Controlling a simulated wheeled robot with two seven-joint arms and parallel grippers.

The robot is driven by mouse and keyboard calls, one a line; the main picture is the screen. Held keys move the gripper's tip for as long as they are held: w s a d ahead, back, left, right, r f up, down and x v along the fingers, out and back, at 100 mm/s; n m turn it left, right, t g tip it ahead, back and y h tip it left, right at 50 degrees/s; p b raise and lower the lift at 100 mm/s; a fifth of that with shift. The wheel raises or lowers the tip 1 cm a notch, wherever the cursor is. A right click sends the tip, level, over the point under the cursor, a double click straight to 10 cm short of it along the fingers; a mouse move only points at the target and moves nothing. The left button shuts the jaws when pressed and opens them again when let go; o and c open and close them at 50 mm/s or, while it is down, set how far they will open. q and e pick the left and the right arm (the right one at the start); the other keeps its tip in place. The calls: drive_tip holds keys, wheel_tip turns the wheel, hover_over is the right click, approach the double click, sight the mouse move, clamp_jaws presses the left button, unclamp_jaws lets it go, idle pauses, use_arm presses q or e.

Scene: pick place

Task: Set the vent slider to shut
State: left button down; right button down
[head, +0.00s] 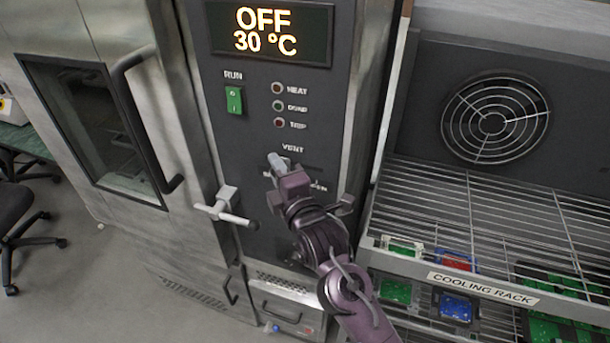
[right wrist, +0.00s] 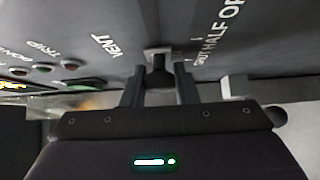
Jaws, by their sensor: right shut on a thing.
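The vent slider's knob (right wrist: 158,66) shows in the right wrist view as a small dark block with a light grey edge, on the dark control panel (head: 240,135). My right gripper (right wrist: 159,82) is shut on this knob, one finger on each side. In the head view my right gripper (head: 283,176) is at the panel just below the VENT label and covers most of the slider and part of its scale. The SHUT and HALF labels show beside the knob in the right wrist view. Which mark the knob lines up with is hard to tell. My left gripper is not in view.
The display (head: 270,32) reads OFF, 30 °C. A green run switch (head: 234,100) and several indicator lamps are above the gripper. A door latch handle (head: 225,206) juts out at lower left. The cooling rack (head: 480,287) with circuit boards stands close on the right.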

drive_tip(key=a, duration=0.3)
drive_tip(key=shift+w, duration=0.4)
drive_tip(key=shift+d, duration=0.1)
drive_tip(key=c, duration=1.4)
unclamp_jaws()
drive_tip(key=shift+o, duration=1.2)
drive_tip(key=shift+w+a, duration=0.1)
drive_tip(key=shift+a, duration=0.15)
drive_tip(key=shift+d, duration=0.1)
drive_tip(key=b, duration=0.2)
approach(254, 154)
drive_tip(key=v, duration=0.2)
drive_tip(key=shift+s+d, duration=0.2)
drive_tip(key=shift+s, duration=0.15)
